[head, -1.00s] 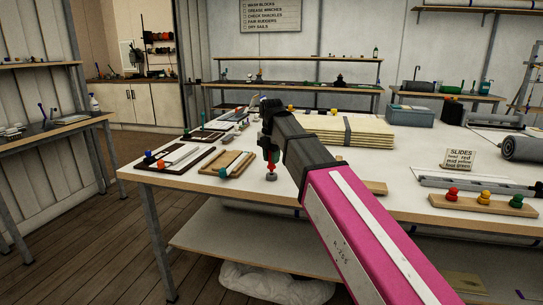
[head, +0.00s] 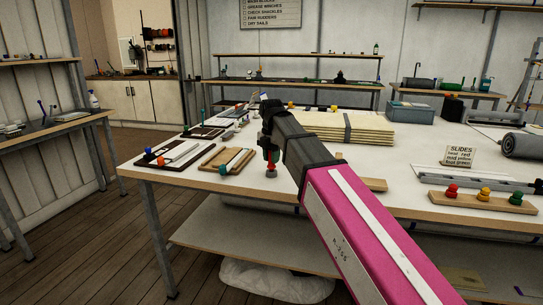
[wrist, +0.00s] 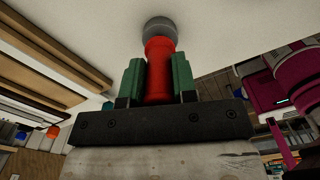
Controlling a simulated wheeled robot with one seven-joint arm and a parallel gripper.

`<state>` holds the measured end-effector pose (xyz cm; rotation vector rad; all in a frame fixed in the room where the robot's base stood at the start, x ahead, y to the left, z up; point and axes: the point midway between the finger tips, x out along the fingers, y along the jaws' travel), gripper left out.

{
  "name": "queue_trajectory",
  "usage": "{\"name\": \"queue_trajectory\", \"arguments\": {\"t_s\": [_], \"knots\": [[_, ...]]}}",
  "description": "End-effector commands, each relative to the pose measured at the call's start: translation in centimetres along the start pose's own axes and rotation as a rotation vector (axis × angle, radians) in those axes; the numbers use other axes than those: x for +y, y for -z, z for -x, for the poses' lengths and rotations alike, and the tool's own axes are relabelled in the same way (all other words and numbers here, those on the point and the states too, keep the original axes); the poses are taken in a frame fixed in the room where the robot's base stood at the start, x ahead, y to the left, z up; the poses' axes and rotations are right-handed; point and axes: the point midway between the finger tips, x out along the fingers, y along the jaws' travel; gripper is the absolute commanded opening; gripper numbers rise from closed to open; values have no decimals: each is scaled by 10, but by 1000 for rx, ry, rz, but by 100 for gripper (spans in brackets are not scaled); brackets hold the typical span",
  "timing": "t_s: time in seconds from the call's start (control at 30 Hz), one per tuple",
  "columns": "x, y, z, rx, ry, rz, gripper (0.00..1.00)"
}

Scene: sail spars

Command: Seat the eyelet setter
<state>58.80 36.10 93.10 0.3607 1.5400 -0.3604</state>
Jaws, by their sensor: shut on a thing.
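The eyelet setter appears to be the red tool with a round grey end (head: 271,168), upright near the front edge of the white-topped bench (head: 230,185). My gripper (wrist: 158,62) is shut on its red body (wrist: 158,85), with a green finger on each side. In the wrist view the grey end (wrist: 160,32) points away from the gripper, against the white bench top. I cannot tell whether it touches the bench. My arm hides the bench just right of the gripper, and no seat for the setter is clearly visible.
Left of the setter lie a tan board (head: 226,159) and a dark tray (head: 173,158) with coloured knobs. A folded cream stack (head: 350,130) lies behind. A rack of red, yellow and green slides (head: 483,200) is at right. Bench top right around the setter looks clear.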

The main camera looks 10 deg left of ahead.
Motion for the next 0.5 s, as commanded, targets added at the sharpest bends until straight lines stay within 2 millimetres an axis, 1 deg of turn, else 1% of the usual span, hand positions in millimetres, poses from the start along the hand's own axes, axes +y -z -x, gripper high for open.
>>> {"name": "queue_trajectory", "arguments": {"t_s": [0.5], "knots": [[0, 0, -13, 0, 0, 0, 0]]}}
